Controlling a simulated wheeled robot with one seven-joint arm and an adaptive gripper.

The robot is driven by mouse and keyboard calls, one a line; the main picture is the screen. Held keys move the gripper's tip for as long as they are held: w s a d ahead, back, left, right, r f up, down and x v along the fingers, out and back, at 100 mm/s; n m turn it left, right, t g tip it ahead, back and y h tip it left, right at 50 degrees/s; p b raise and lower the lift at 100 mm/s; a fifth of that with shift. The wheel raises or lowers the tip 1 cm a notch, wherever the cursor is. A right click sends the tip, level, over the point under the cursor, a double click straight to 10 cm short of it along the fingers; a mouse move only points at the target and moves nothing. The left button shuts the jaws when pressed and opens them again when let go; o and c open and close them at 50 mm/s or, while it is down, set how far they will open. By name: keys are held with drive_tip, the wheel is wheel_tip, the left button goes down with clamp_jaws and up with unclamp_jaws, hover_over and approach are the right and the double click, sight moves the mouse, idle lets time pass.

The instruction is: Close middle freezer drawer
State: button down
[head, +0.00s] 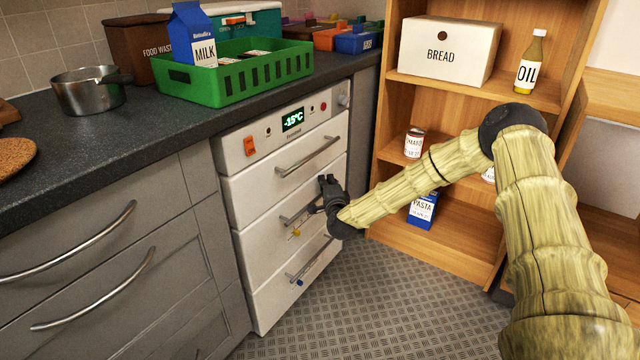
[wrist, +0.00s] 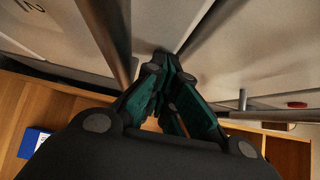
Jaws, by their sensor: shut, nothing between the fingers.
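The white freezer stands under the counter, with a display reading -15°C. Its middle drawer (head: 262,237) has a bar handle (head: 290,218) and a small yellow mark below it. The drawer looks flush or nearly flush with its neighbours; a small gap cannot be told. My gripper (head: 326,184) is in front of the right end of the middle drawer, close to its handle and partly covering it. In the wrist view my gripper (wrist: 163,58) has its fingers together and empty, pointing at a pale front between metal bars. Whether the fingertips touch it cannot be told.
The top drawer (head: 245,195) and bottom drawer (head: 270,300) have similar bar handles. An open wooden shelf (head: 390,200) stands close on the right, holding a bread box (head: 448,60), oil bottle (head: 530,65) and pasta box (head: 423,212). The patterned floor (head: 400,310) ahead is clear.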

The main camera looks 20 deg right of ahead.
drive_tip(key=shift+w+a+r, duration=0.15)
drive_tip(key=shift+w+r, duration=0.05)
drive_tip(key=shift+s, duration=0.1)
